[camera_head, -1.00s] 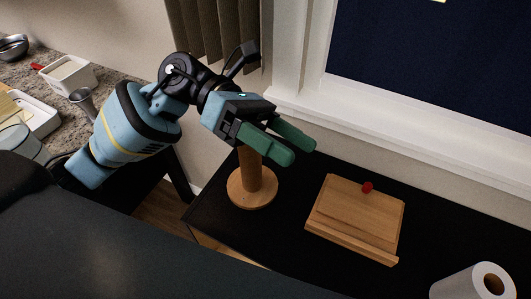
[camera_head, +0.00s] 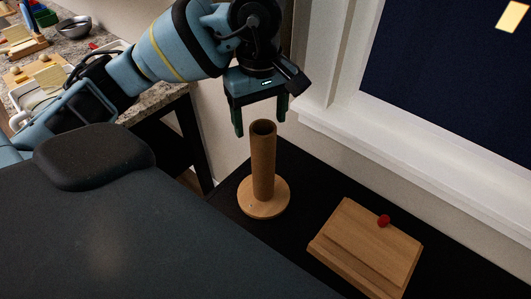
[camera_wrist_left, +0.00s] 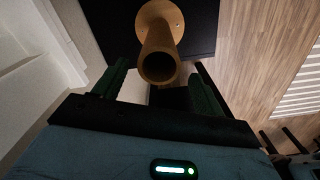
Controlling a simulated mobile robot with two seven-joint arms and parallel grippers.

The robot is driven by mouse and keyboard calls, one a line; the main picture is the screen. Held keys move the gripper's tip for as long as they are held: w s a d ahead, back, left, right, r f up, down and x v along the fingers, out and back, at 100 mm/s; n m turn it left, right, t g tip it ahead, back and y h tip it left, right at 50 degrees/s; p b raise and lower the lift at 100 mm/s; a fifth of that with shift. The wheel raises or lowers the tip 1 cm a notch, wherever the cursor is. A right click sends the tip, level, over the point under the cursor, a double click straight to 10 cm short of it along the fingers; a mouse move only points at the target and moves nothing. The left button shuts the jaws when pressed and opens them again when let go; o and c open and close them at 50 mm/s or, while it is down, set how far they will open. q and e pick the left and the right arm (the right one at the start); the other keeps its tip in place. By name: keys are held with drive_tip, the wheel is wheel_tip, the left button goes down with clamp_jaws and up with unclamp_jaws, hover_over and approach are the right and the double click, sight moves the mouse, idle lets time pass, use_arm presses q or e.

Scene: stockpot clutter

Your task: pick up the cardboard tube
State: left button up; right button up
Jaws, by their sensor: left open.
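The brown cardboard tube (camera_head: 263,168) stands upright on a round wooden base (camera_head: 272,208) on the black table. In the left wrist view the tube (camera_wrist_left: 161,42) shows end-on, its open dark end facing the camera. My left gripper (camera_head: 261,127) points down at the tube's top, with its two green fingers apart and nothing held. In the left wrist view the fingers (camera_wrist_left: 160,68) lie on either side of the tube's open end, with gaps on both sides. How far the tips reach past the rim is hard to tell. My right gripper is not in view.
A white window sill (camera_head: 350,140) runs behind. A granite counter (camera_head: 160,97) with bowls and containers is at left. The black table between tube and stand is clear.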

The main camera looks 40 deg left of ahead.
sight(263, 143)
use_arm(q)
wheel_tip(263, 143, down, 2)
drive_tip(key=shift+d+f, duration=0.15)
drive_tip(key=shift+f, duration=1.15)
drive_tip(key=shift+d+f, duration=0.15)
drive_tip(key=shift+f, duration=1.1)
drive_tip(key=c, duration=1.3)
